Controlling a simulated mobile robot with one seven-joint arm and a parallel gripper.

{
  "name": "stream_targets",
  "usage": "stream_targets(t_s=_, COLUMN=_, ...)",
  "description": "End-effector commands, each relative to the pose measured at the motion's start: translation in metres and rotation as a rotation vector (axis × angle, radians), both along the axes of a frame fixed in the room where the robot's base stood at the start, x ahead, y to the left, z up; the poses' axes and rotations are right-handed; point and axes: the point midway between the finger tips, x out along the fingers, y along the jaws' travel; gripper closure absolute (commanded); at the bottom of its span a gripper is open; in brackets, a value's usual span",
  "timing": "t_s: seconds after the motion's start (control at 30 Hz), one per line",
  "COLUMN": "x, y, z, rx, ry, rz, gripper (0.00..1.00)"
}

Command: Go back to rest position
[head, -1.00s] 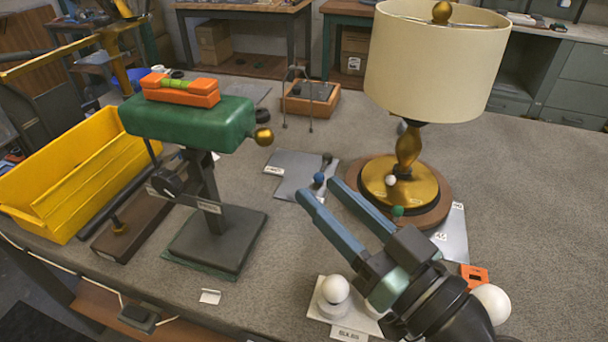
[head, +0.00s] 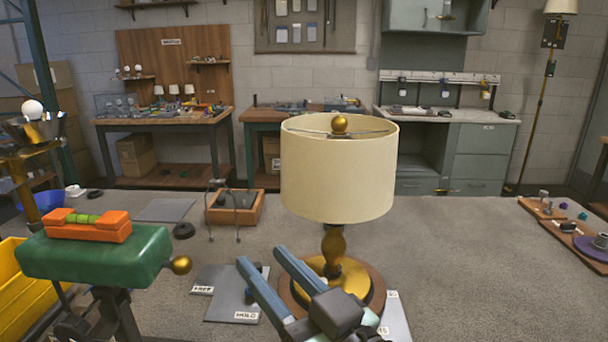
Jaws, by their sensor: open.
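My gripper (head: 262,264) is in the head view at the bottom middle. Its two blue fingers are spread apart with nothing between them. A table lamp with a cream shade (head: 338,175) and a gold stem and base (head: 345,278) stands upright on a round wooden plate just beyond my gripper. The gripper overlaps the lamp's base in the picture; I cannot tell any contact, and the fingers hold no part of it. The lower part of the gripper is cut off by the frame's bottom edge.
A green stand head (head: 95,258) with an orange level (head: 85,225) stands at left beside a yellow bin (head: 25,300). Grey plates (head: 225,285) lie left of the lamp. A wooden tray (head: 235,208) is behind. The grey tabletop right of the lamp (head: 480,260) is mostly clear.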

Motion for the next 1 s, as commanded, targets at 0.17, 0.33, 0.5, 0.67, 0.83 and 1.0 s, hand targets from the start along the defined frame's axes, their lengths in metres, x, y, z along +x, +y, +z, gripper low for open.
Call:
stream_targets(t_s=0.17, x=0.011, y=-0.012, z=0.083, rx=-0.007, ry=-0.183, rz=-0.267, gripper=0.54)
stream_targets(t_s=0.33, x=-0.016, y=-0.027, z=0.168, rx=0.044, ry=-0.422, rz=-0.478, gripper=0.54)
stream_targets(t_s=0.5, x=-0.071, y=-0.035, z=0.242, rx=0.12, ry=-0.681, rz=-0.626, gripper=0.54)
stream_targets(t_s=0.67, x=-0.086, y=-0.038, z=0.3, rx=0.14, ry=-0.741, rz=-0.661, gripper=0.54)
stream_targets(t_s=0.83, x=-0.085, y=-0.038, z=0.347, rx=0.136, ry=-0.738, rz=-0.661, gripper=0.54)
stream_targets(t_s=1.0, x=-0.084, y=-0.038, z=0.383, rx=0.135, ry=-0.736, rz=-0.661, gripper=0.54)
